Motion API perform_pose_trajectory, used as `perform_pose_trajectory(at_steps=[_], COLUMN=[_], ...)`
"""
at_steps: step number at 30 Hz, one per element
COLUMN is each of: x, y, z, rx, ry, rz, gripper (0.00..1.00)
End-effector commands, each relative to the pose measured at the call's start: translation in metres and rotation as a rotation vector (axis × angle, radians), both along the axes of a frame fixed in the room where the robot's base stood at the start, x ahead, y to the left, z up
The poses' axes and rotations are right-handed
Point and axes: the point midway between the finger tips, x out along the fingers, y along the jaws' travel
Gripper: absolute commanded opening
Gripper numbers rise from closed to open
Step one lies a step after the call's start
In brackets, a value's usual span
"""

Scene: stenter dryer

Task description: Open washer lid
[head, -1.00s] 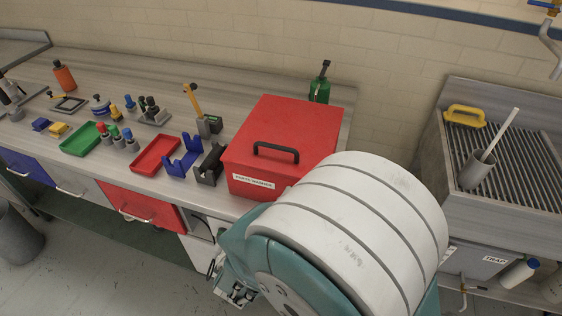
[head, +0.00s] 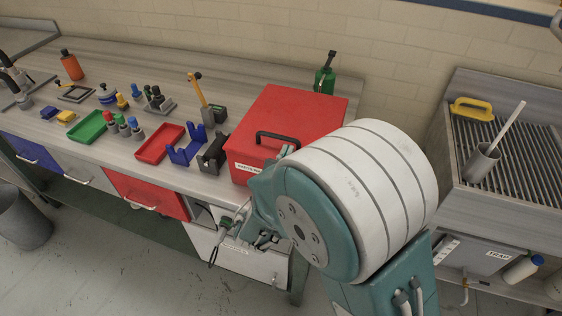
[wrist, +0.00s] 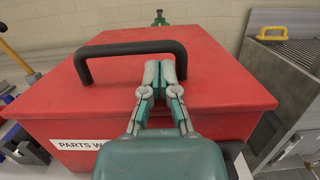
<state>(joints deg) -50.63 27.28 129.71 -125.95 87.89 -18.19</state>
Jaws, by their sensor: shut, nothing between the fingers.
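The red parts washer (head: 291,122) stands on the bench with its lid down. A black bar handle (head: 277,136) is on the lid, partly hidden by my arm in the head view. In the wrist view the handle (wrist: 128,52) arches over the front part of the red lid (wrist: 215,75). My gripper (wrist: 160,68) is shut and empty, with its fingertips at the right end of the handle. I cannot tell whether they touch it. In the head view my arm hides most of the gripper and the washer's front right side.
Left of the washer are black and blue holders (head: 184,150), a red tray (head: 160,144) and a green tray (head: 90,127). A green bottle (head: 324,77) stands behind it. A grated sink (head: 510,150) with a yellow brush (head: 473,108) is at the right. A grey bin (head: 24,220) stands on the floor at left.

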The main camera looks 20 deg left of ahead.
Motion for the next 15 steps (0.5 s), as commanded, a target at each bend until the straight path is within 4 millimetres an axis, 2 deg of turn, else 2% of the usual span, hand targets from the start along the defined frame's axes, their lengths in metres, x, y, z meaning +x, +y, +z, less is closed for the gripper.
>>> perform_pose_trajectory(at_steps=[10, 15], x=[0.0002, 0.0005], y=[0.0011, -0.0003], z=[0.0002, 0.0072], rx=[-0.001, 0.005], ry=[0.002, 0.019], rz=[0.0, 0.0], gripper=[0.0, 0.0])
